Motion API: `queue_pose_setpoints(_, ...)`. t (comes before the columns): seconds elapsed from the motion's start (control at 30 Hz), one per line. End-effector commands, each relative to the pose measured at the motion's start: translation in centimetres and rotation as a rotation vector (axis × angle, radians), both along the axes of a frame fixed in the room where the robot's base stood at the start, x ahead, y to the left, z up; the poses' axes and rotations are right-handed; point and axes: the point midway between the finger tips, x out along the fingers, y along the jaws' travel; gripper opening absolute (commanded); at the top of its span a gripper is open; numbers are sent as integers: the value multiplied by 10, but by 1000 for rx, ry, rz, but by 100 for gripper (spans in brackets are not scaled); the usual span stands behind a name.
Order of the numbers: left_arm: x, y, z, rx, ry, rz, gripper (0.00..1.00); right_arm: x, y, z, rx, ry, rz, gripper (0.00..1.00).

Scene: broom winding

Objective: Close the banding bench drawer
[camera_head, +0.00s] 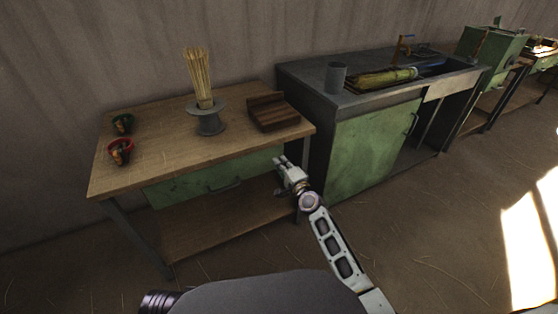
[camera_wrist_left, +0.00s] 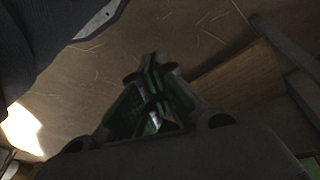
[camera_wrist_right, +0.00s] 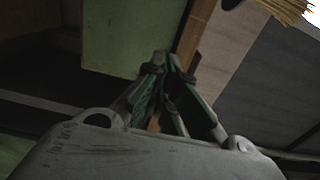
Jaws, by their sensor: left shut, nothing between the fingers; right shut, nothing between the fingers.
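The banding bench (camera_head: 150,165) is a wooden-topped table at the left of the head view. Its green drawer front (camera_head: 190,186) with a dark handle (camera_head: 226,187) sits under the top's front edge. It looks nearly flush; a small opening cannot be ruled out. My right gripper (camera_head: 281,161) is shut and empty at the drawer front's right end. In the right wrist view, its fingertips (camera_wrist_right: 161,58) are close to a green panel (camera_wrist_right: 130,35), contact unclear. My left gripper (camera_wrist_left: 154,66) is shut and empty in its wrist view, over the floor; the head view does not show it.
A green cabinet with a sink (camera_head: 370,150) stands close at right. The floor in front is clear.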

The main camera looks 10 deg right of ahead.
Motion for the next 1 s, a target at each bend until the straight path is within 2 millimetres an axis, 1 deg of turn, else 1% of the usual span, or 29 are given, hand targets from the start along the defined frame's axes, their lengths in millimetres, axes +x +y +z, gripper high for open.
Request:
queue_pose_setpoints(0.63, 3, 3, -12, 13, 20, 3, 0, -57, -18, 0, 0, 1, 1, 0)
queue_pose_setpoints(0.8, 2, 3, -15, 15, 22, 3, 0, -67, -22, 0, 0, 0, 0, 0)
queue_pose_setpoints(1.0, -1, 3, -19, 17, 33, 3, 0, -71, -23, 0, 0, -1, 1, 0)
